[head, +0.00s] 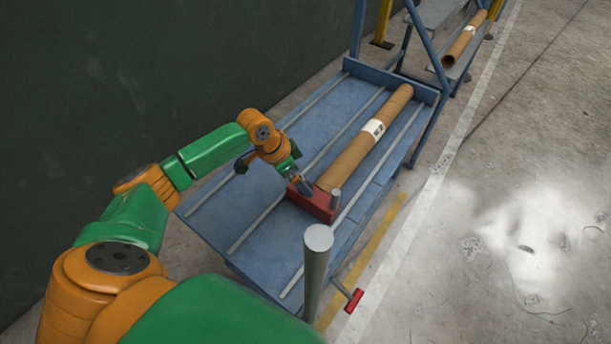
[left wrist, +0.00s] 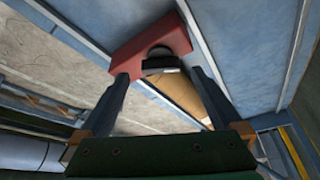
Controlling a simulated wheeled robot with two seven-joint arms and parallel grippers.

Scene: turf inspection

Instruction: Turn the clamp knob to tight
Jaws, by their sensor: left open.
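A red clamp block (head: 316,204) sits on the blue bench at the near end of a brown tube (head: 362,143) with a white label. A short grey cylinder (head: 336,196) stands at the block's right end. In the left wrist view, a dark round knob (left wrist: 161,58) with a pale bar shows against the red block (left wrist: 150,38). My left gripper (head: 303,187) is open at the block's left part. Its two fingers (left wrist: 160,76) stand on either side of the knob; I cannot tell whether they touch it. My right gripper is out of view.
The blue bench (head: 262,215) has raised grey rails along it. A grey post (head: 316,265) stands at its near edge, with a red handle (head: 353,300) beside it. A blue frame and another tube (head: 464,40) are at the back. The floor to the right is clear.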

